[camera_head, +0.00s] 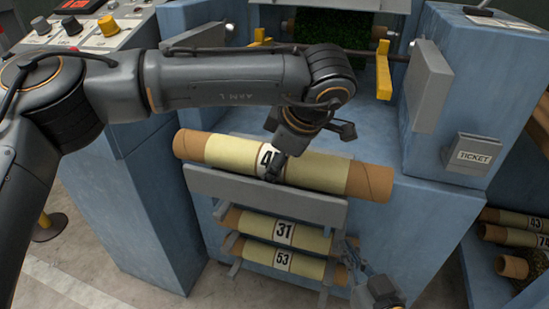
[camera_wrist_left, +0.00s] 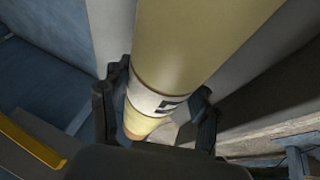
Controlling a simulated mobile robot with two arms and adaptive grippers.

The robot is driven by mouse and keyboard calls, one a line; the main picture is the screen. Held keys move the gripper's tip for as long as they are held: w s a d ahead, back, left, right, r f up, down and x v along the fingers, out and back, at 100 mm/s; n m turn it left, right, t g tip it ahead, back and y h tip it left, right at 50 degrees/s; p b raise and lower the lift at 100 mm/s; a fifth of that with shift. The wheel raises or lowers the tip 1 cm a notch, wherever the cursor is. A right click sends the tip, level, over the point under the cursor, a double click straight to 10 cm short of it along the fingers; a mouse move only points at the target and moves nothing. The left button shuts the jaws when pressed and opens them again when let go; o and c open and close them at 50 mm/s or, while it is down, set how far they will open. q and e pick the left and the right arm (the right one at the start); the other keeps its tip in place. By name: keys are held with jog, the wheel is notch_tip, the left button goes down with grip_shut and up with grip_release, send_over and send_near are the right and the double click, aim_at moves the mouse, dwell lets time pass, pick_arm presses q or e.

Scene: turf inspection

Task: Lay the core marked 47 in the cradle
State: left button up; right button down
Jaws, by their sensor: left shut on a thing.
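A long core (camera_head: 325,172) with a pale yellow wrap and brown ends lies across the middle of the head view, tilted down to the right. Its white label begins with 4; my gripper hides the second digit. My left gripper (camera_head: 277,165) is shut on this core at the label. The left wrist view shows the core (camera_wrist_left: 195,45) between its fingers (camera_wrist_left: 155,115). The core is above a grey sloped plate (camera_head: 265,197); I cannot tell whether they touch, or whether this plate is part of the cradle. My right gripper (camera_head: 352,262) is low, by the rack's right side; its jaw opening is unclear.
Cores marked 31 (camera_head: 310,238) and 53 (camera_head: 312,267) lie in the rack below. More cores (camera_head: 515,237) fill a blue bin at right. Blue housings (camera_head: 475,95) flank yellow brackets (camera_head: 383,70) at the back. A control panel (camera_head: 95,32) is at upper left.

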pick_arm(q)
jog(key=shift+w+f, duration=0.1)
jog(key=shift+f, duration=0.05)
pick_arm(e)
jog(key=shift+r, duration=0.35)
pick_arm(q)
jog(key=o, duration=1.6)
pick_arm(e)
jog(key=shift+a, duration=0.1)
